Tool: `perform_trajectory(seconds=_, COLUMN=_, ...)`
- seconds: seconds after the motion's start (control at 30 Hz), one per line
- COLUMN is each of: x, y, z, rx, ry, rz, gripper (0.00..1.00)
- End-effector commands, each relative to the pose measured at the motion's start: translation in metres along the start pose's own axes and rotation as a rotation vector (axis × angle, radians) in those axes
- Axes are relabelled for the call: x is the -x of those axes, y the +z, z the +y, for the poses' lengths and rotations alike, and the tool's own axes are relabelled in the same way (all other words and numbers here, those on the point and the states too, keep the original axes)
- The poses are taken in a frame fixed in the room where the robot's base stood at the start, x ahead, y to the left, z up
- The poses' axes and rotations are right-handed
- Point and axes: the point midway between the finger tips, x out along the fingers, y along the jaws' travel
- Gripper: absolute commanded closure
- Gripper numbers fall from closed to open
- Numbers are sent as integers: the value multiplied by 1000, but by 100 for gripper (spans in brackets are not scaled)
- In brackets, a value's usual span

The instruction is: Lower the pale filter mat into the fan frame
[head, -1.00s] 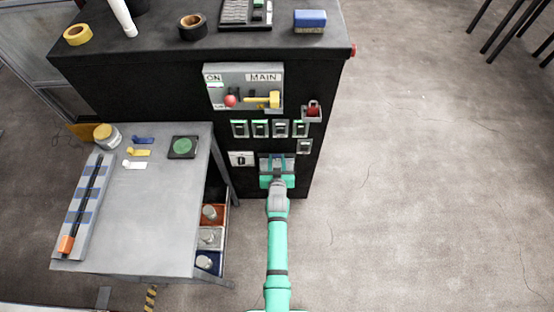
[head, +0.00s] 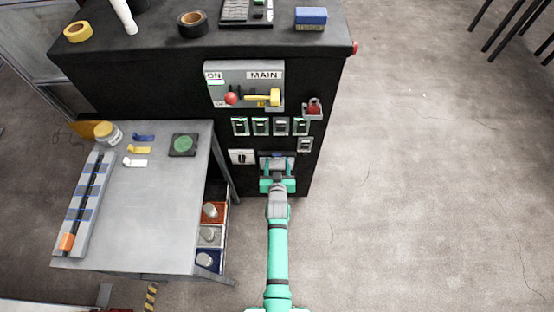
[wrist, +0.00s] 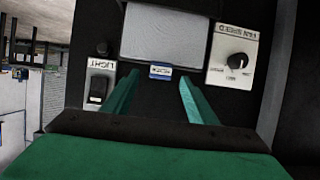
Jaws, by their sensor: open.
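The pale filter mat (wrist: 165,35) is a light grey rectangle on the black cabinet front in the wrist view, with a dark surround that looks like the fan frame (wrist: 122,32). My gripper (wrist: 158,80) is open and empty. Its green fingers are spread on either side of the label, just short of the mat. In the head view my gripper (head: 277,178) is in front of the lower cabinet and partly hides the mat.
A fan speed knob plate (wrist: 233,58) and a light switch plate (wrist: 100,82) flank the mat closely. A grey side table (head: 140,210) stands to the left.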

Motion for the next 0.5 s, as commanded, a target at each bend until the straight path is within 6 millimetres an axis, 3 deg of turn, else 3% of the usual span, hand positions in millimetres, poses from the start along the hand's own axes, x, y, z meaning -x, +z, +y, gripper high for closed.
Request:
perform_trajectory(seconds=0.2, x=41, y=1, z=0, rx=0, ry=0, rz=-1, gripper=48)
perform_trajectory(seconds=0.5, x=72, y=0, z=0, rx=0, ry=0, rz=0, gripper=48)
